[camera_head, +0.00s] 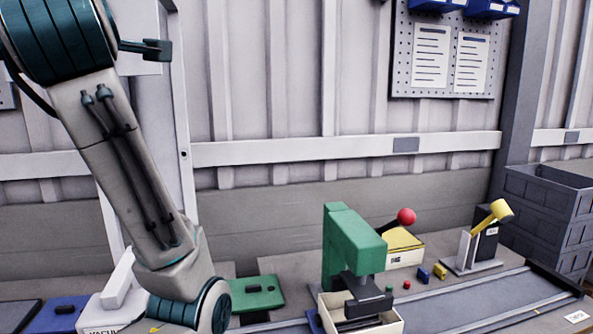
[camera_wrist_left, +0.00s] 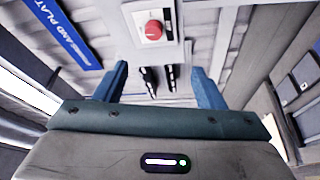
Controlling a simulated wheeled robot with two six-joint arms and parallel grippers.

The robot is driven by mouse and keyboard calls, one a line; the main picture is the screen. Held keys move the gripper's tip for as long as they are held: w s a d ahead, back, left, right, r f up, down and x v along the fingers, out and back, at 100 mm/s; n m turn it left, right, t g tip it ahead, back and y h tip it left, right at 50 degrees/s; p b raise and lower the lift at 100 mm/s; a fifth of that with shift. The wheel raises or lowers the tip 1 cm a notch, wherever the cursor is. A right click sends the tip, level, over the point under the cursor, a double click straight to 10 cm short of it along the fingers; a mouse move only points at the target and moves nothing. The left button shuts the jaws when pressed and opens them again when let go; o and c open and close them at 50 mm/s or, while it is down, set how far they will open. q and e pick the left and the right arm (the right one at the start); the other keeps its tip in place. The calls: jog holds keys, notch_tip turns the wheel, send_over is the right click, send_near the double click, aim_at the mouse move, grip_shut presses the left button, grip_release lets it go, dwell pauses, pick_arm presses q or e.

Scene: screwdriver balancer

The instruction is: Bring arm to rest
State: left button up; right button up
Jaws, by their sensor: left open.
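My left arm (camera_head: 130,170) comes in from the left of the head view and bends at a joint low in the picture. Its gripper cannot be made out in the head view. In the left wrist view my left gripper (camera_wrist_left: 158,86) shows two blue fingers spread wide apart, with nothing held between them. The wrist camera looks toward a wall panel with a red button (camera_wrist_left: 153,30), which lies beyond the fingers. My right gripper is in neither view. I cannot make out a screwdriver or balancer in these frames.
A green press-like fixture (camera_head: 352,240) stands on the bench above an open white box. To its right are a yellow box (camera_head: 404,246), a yellow clamp (camera_head: 491,217) and stacked dark crates (camera_head: 549,215). A green plate (camera_head: 258,293) lies near my arm's lower joint.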

pick_arm(q)
jog(key=w+a+f+m+g+h, duration=0.15)
jog(key=w+f+m, duration=0.3)
jog(key=f, duration=0.75)
jog(key=w+f+m+g+h, duration=0.1)
jog(key=w+f+m+h, duration=0.3)
jog(key=f, duration=0.9)
notch_tip(320, 180, down, 23)
jog(key=s+m+g, duration=0.2)
jog(key=s+m, duration=0.1)
jog(key=m, duration=0.2)
jog(key=s+d+f+m+g+h, duration=0.1)
jog(key=s+f+m+g, duration=0.15)
jog(key=s+f, duration=0.5)
jog(key=s+f+m+g+h, duration=0.1)
jog(key=s+f+m+h, duration=0.3)
jog(key=f, duration=0.7)
jog(key=s+d+f+m+g, duration=0.1)
jog(key=s+f+m+g, duration=0.1)
jog(key=s+f, duration=0.5)
jog(key=s+d+f+m+g, duration=0.1)
jog(key=s+f+g, duration=0.1)
jog(key=s, duration=0.9)
notch_tip(320, 180, down, 29)
jog(key=a+g, duration=0.1)
jog(key=a, duration=0.2)
jog(key=s+a+f+g, duration=0.1)
jog(key=s+f, duration=1.8)
jog(key=f, duration=0.2)
jog(key=shift+s, duration=0.2)
